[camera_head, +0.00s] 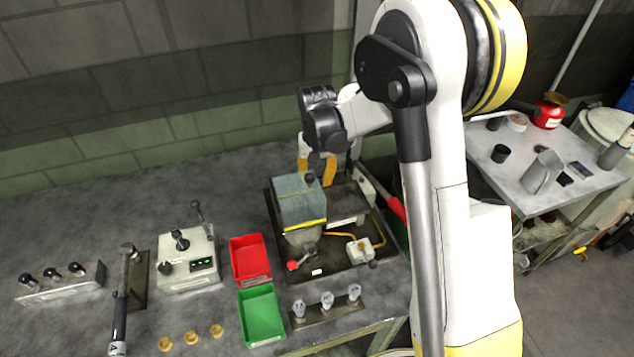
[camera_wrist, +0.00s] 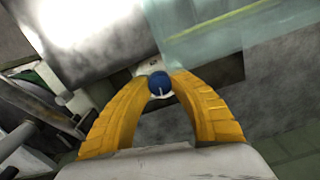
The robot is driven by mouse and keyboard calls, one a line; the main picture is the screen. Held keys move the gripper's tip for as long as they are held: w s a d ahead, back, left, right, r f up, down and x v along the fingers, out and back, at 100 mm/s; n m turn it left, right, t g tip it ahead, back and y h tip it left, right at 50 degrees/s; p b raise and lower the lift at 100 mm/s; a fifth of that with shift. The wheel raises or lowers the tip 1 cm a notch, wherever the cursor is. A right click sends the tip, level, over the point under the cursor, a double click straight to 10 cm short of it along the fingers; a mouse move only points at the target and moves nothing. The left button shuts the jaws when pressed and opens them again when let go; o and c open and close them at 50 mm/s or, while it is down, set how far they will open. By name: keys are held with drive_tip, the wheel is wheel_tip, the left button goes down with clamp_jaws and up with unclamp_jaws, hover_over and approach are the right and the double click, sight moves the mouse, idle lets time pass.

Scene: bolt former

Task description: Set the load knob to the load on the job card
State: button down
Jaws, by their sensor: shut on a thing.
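My gripper (camera_wrist: 160,92) has two curved yellow fingers, closed on a small round blue knob (camera_wrist: 160,82) with a white pointer line, seen in the wrist view. The knob sits on a pale plate against the machine. In the head view my gripper (camera_head: 325,165) reaches down behind the machine (camera_head: 303,200), which has a translucent greenish guard with a yellow stripe. No scale marks around the knob can be read. I cannot make out a job card with readable text.
A red bin (camera_head: 250,258) and a green bin (camera_head: 261,314) stand left of the machine. A control box (camera_head: 188,262) with a lit display and levers is farther left. A red-handled tool (camera_head: 392,207) lies right of the machine. A side table (camera_head: 545,165) stands at right.

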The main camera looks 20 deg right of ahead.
drive_tip(key=n, duration=0.4)
drive_tip(key=shift+n, duration=2)
drive_tip(key=c, duration=1.1)
unclamp_jaws()
wheel_tip(320, 180, up, 12)
